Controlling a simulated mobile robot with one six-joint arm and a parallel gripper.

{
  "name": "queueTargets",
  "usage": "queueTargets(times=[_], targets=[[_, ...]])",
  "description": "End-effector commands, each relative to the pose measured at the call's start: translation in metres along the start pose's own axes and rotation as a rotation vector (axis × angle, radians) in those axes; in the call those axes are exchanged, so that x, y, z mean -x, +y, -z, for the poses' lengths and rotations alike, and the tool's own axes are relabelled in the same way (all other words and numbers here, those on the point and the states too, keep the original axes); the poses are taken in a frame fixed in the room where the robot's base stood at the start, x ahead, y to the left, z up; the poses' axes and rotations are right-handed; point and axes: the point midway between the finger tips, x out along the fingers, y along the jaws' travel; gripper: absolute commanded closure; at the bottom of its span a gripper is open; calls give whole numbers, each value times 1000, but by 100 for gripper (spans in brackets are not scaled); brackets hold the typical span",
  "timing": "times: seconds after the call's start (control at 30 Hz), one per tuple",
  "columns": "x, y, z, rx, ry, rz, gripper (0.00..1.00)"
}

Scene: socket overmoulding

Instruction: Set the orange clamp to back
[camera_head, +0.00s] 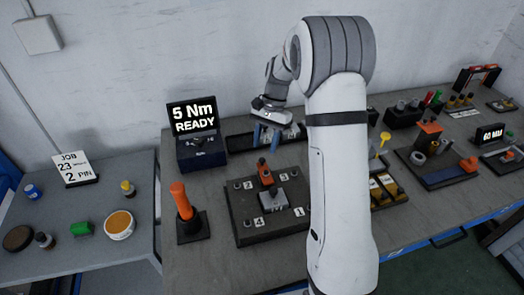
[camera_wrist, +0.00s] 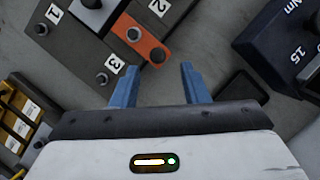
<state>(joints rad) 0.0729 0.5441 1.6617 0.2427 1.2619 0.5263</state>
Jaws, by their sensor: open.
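The orange clamp (camera_head: 265,174) is a short bar on the dark fixture plate (camera_head: 245,232), reaching back from the grey metal block (camera_head: 274,200) in the plate's middle. In the wrist view the clamp (camera_wrist: 143,43) shows a dark knob at one end and a round dark spot at the other, and lies between the labels 2 and 3. My gripper (camera_head: 267,138) is above and behind the plate, with its blue fingers pointing down. In the wrist view my gripper (camera_wrist: 158,72) is open and empty, with its fingertips just short of the clamp and not touching it.
A torque display (camera_head: 193,118) reading 5 Nm READY stands left of the plate. An orange-handled tool (camera_head: 182,202) stands upright in a base beside the plate's left edge. Several parts and fixtures, including an orange-and-black stand (camera_head: 428,140), fill the bench's right side.

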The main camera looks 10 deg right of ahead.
Motion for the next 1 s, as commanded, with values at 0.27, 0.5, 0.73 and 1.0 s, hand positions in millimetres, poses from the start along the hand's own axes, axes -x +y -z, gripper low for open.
queueTargets(times=[0.27, 0.5, 0.73, 1.0], targets=[[38, 0, 0, -1, 1, 1, 59], [43, 0, -1, 0, 0, -1, 59], [42, 0, -1, 1, 0, -1, 59], [42, 0, -1, 0, 0, -1, 59]])
